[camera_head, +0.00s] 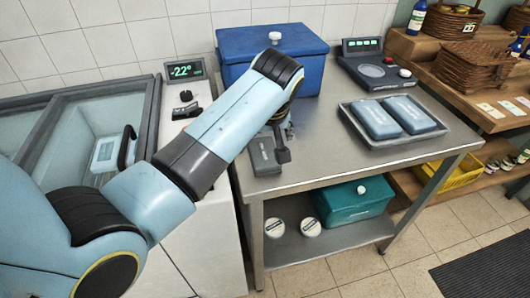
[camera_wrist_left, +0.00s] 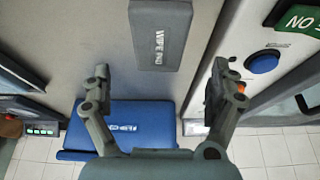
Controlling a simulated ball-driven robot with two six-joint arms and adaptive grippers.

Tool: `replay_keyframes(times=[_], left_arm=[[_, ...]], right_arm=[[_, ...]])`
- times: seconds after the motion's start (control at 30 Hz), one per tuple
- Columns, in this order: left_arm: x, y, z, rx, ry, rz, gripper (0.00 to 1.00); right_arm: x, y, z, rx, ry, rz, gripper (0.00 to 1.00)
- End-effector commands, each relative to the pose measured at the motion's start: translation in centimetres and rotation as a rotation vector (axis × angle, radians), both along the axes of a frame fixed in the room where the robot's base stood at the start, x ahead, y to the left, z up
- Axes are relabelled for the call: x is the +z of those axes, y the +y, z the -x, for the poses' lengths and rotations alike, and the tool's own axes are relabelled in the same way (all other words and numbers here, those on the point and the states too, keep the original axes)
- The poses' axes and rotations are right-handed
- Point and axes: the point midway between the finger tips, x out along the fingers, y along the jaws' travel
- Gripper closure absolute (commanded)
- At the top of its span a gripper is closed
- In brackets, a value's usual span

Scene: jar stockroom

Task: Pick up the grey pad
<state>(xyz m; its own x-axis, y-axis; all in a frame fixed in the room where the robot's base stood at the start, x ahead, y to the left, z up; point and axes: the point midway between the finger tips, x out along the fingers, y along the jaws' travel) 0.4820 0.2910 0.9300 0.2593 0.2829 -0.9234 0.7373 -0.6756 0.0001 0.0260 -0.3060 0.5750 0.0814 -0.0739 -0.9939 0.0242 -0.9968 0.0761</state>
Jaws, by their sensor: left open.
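The grey pad (camera_head: 263,160) lies flat near the left edge of the steel table, just below my left gripper (camera_head: 281,142) in the head view. In the left wrist view the pad (camera_wrist_left: 160,42), marked "WIPE PAD", shows beyond the fingertips, roughly centred between them. There my left gripper (camera_wrist_left: 162,72) is open, its fingers wide apart with nothing between them. The pad and fingers appear apart in that view. Part of the gripper is hidden behind my arm in the head view. My right gripper is not in view.
A blue box (camera_head: 245,45) stands behind my gripper. A tray (camera_head: 395,143) with two blue packs sits to the right, and a scale (camera_head: 375,75) behind it. A freezer (camera_head: 65,130) adjoins the table on the left. The table middle is clear.

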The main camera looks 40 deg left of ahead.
Motion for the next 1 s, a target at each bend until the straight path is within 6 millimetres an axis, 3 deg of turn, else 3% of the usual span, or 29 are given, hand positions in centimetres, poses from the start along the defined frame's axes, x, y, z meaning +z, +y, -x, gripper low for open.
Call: replay_keyframes(times=[0.17,0.4,0.5,1.0], left_arm=[[-1.3,0.5,-0.4,0.001,0.000,0.000,0.08],[-4.7,1.6,-1.4,0.001,0.000,0.000,0.08],[-5.3,1.7,-1.6,0.000,-0.002,0.002,0.08],[-5.6,1.8,-1.5,0.000,-0.002,0.002,0.08]], right_arm=[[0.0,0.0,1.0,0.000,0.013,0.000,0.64],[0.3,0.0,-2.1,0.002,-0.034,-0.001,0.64],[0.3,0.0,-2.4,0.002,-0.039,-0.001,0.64],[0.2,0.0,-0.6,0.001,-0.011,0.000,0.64]])
